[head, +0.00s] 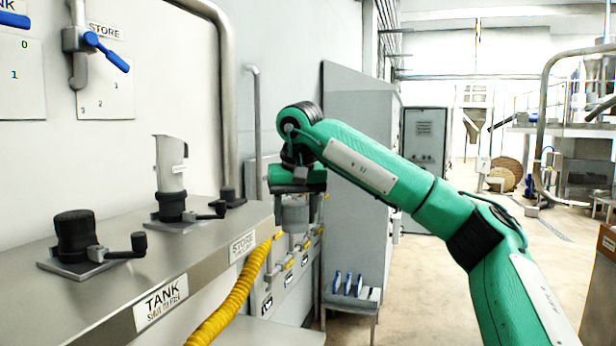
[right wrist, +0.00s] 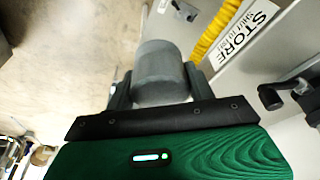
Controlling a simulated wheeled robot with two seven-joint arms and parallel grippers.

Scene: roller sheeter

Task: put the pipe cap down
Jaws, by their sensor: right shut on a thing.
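The pipe cap (head: 294,219) looks like a grey cylinder. It hangs in the air just off the end of the metal ledge, below my right gripper (head: 295,206). In the right wrist view the pipe cap (right wrist: 160,66) sits between the two dark fingers of my right gripper (right wrist: 159,88), which is shut on it. The cap is clear of any surface that I can make out. My left gripper is in neither view.
A metal ledge (head: 125,262) with STORE and TANK labels runs along the left. A yellow hose (head: 232,300) hangs in front. A small stand with blue handles (head: 348,284) is beyond.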

